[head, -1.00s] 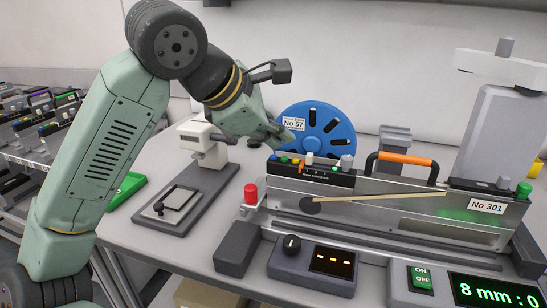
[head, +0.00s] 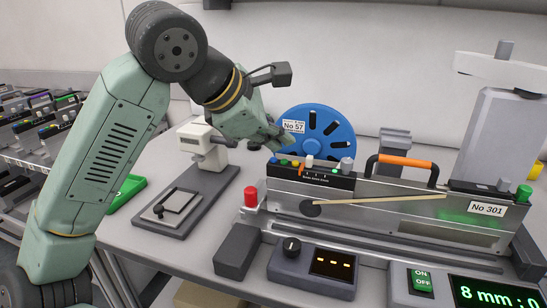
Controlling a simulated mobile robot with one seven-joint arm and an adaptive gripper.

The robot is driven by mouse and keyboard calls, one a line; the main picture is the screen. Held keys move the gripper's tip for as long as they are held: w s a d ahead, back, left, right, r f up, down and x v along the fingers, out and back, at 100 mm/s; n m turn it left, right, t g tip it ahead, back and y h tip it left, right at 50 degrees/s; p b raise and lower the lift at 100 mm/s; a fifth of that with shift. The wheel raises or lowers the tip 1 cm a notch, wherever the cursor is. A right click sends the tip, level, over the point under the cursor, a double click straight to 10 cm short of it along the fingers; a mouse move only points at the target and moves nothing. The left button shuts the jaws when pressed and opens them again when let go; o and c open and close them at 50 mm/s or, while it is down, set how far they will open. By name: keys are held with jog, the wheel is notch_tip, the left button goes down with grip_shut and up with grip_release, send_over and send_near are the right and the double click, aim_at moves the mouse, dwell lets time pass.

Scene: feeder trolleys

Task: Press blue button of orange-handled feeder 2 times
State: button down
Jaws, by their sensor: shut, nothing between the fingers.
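The orange-handled feeder (head: 370,208) stands on the bench at the right, labelled No 301, with an orange handle (head: 404,160) on top. A row of small buttons sits on its top left end. I cannot tell whether the tips touch a button.
A blue reel (head: 318,132) labelled No 57 stands behind the feeder. A red button post (head: 251,196) stands at the feeder's left end. A grey device (head: 190,185) and a green tray (head: 128,190) lie further left. A control box (head: 312,268) stands in front.

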aim_at(276, 163)
jog(key=shift+f+b, duration=0.45)
jog(key=shift+f+b, duration=0.3)
dwell(0.5)
jog(key=shift+r, duration=0.1)
jog(key=shift+r+p, duration=0.55)
jog(key=shift+r, duration=0.15)
notch_tip(276, 163, up, 5)
jog(key=p, duration=0.3)
jog(key=shift+p, duration=0.3)
